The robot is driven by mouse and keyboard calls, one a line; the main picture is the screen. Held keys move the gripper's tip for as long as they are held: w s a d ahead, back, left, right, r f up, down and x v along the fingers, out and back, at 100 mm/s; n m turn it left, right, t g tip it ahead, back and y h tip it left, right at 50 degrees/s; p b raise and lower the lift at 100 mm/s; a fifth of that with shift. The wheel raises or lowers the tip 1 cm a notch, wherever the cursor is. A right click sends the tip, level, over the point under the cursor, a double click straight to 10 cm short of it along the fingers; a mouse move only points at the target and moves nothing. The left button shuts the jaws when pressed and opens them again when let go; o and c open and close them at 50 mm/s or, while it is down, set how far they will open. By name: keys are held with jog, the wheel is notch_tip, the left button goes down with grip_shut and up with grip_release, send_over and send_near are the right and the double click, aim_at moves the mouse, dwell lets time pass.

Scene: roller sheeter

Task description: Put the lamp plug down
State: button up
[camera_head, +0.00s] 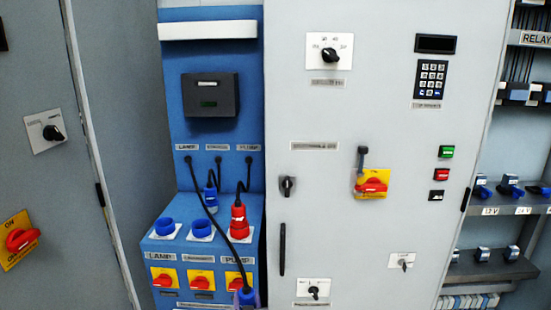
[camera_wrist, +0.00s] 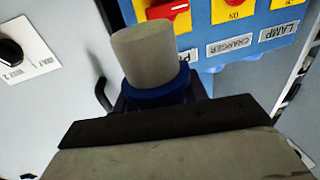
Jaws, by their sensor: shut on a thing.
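The lamp plug is blue with a grey round front end; it fills the upper middle of the wrist view (camera_wrist: 150,58). My gripper (camera_wrist: 160,97) is shut around its blue body. In the head view the blue plug (camera_head: 246,298) is at the bottom edge, at the end of a black cable (camera_head: 215,226) running down from under the LAMP label at upper left. The gripper is largely out of that view. The blue lamp socket (camera_head: 165,227) on the sloped panel (camera_head: 183,250) has no plug in it.
The middle blue socket (camera_head: 201,228) is empty. A second blue plug (camera_head: 211,198) hangs above it on its cable. A red plug (camera_head: 239,220) is at the pump socket. Red and yellow switches (camera_head: 201,280) line the panel's front. A grey cabinet door with a handle (camera_head: 282,250) stands to the right.

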jog(key=s+d+f+m+h, duration=0.1)
jog(key=s+d+f, duration=0.3)
jog(key=s+f, duration=0.2)
jog(key=s+d+f+m+h, duration=0.1)
jog(key=s+d+f+h, duration=0.1)
jog(key=s+d+f, duration=0.2)
notch_tip(320, 180, down, 7)
jog(key=s, duration=0.3)
jog(key=shift+d+f+b, duration=0.15)
jog(key=shift+d+b, duration=0.1)
jog(key=shift+b, duration=0.1)
